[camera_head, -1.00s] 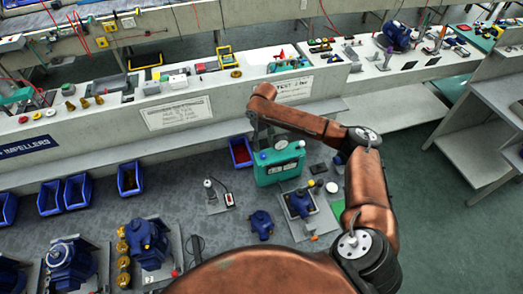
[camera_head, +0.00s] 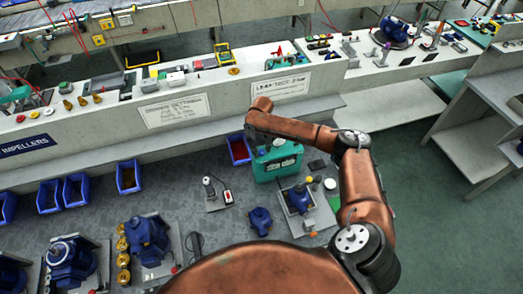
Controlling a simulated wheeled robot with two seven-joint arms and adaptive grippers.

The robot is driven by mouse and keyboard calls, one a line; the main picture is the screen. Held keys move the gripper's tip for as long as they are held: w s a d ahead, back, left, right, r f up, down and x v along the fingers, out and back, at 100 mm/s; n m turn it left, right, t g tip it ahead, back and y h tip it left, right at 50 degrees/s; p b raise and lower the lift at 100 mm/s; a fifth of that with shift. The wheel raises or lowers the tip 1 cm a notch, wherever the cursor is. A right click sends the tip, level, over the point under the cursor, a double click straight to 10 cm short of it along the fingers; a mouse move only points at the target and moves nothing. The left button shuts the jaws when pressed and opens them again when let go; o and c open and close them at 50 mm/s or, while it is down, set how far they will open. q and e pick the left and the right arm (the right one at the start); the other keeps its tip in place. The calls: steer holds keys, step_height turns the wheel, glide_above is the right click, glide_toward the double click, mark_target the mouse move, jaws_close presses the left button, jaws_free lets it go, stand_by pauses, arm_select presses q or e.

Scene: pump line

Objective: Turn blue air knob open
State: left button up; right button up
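A teal box (camera_head: 277,165) with a round white gauge (camera_head: 279,142) and a pale label stands on the grey bench, right of centre. My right arm reaches over it from the right. My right gripper (camera_head: 258,140) is at the box's upper left corner, pointing down. It is dark and small, and I cannot tell whether its fingers are apart or whether they touch the box. The blue knob at the box's top left is mostly or wholly hidden behind the gripper. My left gripper is not in view.
A blue bin with red contents (camera_head: 239,149) stands just left of the teal box. A small blue pump (camera_head: 298,198) on a plate and a blue part (camera_head: 260,220) are in front. A raised shelf (camera_head: 215,105) runs behind.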

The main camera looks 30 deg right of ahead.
jaws_close()
stand_by(0.3)
steer(key=n+p, duration=0.3)
steer(key=shift+r, duration=0.2)
steer(key=shift+n+p, duration=0.85)
steer(key=shift+n, duration=0.05)
steer(key=n+p, duration=0.1)
steer(key=n, duration=0.1)
steer(key=shift+f+n, duration=0.1)
steer(key=shift+n, duration=0.3)
steer(key=n+p, duration=0.1)
steer(key=n, duration=0.3)
steer(key=shift+n+p, duration=0.3)
steer(key=shift+p, duration=0.05)
steer(key=n, duration=0.5)
steer(key=shift+w+n, duration=0.1)
steer(key=shift+n, duration=0.2)
